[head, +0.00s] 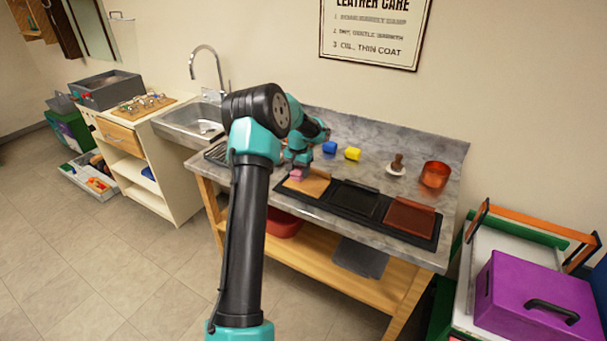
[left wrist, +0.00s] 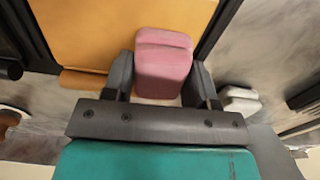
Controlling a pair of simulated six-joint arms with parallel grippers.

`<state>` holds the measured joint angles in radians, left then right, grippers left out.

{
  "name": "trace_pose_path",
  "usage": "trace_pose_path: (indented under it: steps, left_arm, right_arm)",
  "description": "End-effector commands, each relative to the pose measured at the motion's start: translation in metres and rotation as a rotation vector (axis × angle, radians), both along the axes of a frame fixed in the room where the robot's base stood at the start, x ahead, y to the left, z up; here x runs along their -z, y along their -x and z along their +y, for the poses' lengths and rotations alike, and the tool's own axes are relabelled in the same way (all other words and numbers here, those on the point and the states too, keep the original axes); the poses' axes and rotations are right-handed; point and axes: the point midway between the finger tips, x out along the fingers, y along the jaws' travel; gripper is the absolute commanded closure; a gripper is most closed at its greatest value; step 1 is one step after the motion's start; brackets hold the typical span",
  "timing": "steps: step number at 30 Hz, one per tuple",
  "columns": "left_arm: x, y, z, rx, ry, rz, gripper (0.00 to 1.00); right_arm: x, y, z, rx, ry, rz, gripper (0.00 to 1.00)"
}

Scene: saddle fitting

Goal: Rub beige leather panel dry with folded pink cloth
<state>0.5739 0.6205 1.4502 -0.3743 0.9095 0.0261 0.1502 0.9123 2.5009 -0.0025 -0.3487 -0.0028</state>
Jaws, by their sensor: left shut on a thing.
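The folded pink cloth (left wrist: 162,60) is held between the two fingers of my left gripper (left wrist: 162,85) in the left wrist view. In the head view the pink cloth (head: 296,175) shows small below the gripper (head: 297,165), at the left part of the beige leather panel (head: 310,184). The panel (left wrist: 95,30) looks orange-tan in the left wrist view, and the cloth overlaps its right part. Whether the cloth presses on the panel or hovers just above it I cannot tell. My right gripper is in neither view.
A black panel (head: 354,198) and a reddish-brown panel (head: 409,216) lie to the right in the same dark tray (head: 336,210). A sink (head: 190,122) is at left.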

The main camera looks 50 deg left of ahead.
Motion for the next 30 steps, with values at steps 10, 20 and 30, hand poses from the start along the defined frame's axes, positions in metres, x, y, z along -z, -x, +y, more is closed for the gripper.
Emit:
trace_pose_path:
  steps: [10, 20, 30]
  left_arm:
    - [-0.027, 0.001, 0.013, 0.000, 0.001, -0.001, 0.70]
    - [-0.056, 0.002, 0.014, -0.002, 0.000, 0.000, 0.70]
    - [-0.081, 0.004, 0.014, -0.004, 0.001, 0.000, 0.70]
  right_arm:
    - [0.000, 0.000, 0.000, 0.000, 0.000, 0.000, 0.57]
    - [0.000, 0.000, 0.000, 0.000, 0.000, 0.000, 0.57]
    - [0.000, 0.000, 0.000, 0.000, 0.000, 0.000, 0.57]
